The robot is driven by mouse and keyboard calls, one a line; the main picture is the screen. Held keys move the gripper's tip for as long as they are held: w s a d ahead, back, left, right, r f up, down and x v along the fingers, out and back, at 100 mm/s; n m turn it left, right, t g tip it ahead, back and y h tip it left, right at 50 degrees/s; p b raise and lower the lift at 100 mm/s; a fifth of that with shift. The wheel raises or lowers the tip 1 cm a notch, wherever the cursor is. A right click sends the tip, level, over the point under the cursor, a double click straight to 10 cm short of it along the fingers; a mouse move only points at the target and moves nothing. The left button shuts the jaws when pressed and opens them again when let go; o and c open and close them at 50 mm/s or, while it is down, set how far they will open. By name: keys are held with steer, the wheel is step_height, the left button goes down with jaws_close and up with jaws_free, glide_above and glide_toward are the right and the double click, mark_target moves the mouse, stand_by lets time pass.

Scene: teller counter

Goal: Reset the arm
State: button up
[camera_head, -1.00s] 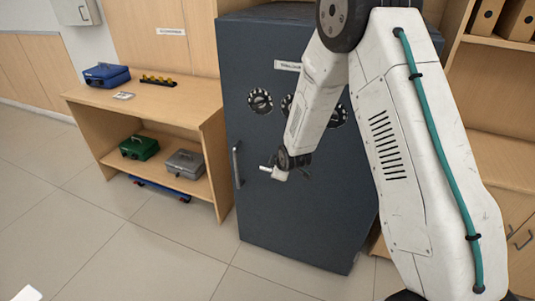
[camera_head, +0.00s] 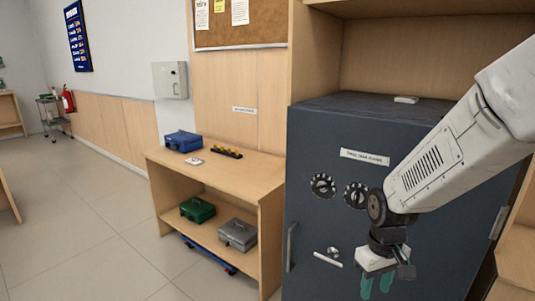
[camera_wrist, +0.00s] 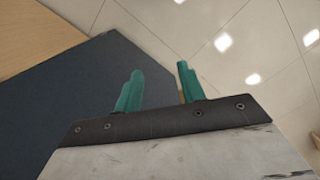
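My gripper (camera_head: 377,285) hangs at the lower right in the head view, in front of the dark blue safe (camera_head: 300,130). Its two teal fingers point down. In the wrist view my gripper (camera_wrist: 158,90) shows its fingers apart with nothing between them, so it is open and empty. My white arm comes in from the right edge of the head view and bends down at the wrist. The safe's door looks shut, with dials and a long handle (camera_head: 291,247) at its left.
A wooden shelf unit (camera_head: 272,225) left of the safe holds a blue cash box (camera_head: 183,141), a green box (camera_head: 197,209) and a grey box (camera_head: 238,234). A small white object (camera_head: 406,99) lies on the safe. Tiled floor (camera_head: 80,220) is clear at left.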

steer(key=s+d+r+m+t, duration=0.1)
steer(key=s+r+m+t, duration=0.1)
steer(key=s+r, duration=1.5)
steer(key=shift+s+d+r+m, duration=0.35)
steer(key=shift+s+m, duration=0.35)
steer(key=shift+s, duration=0.55)
steer(key=shift+c, duration=0.4)
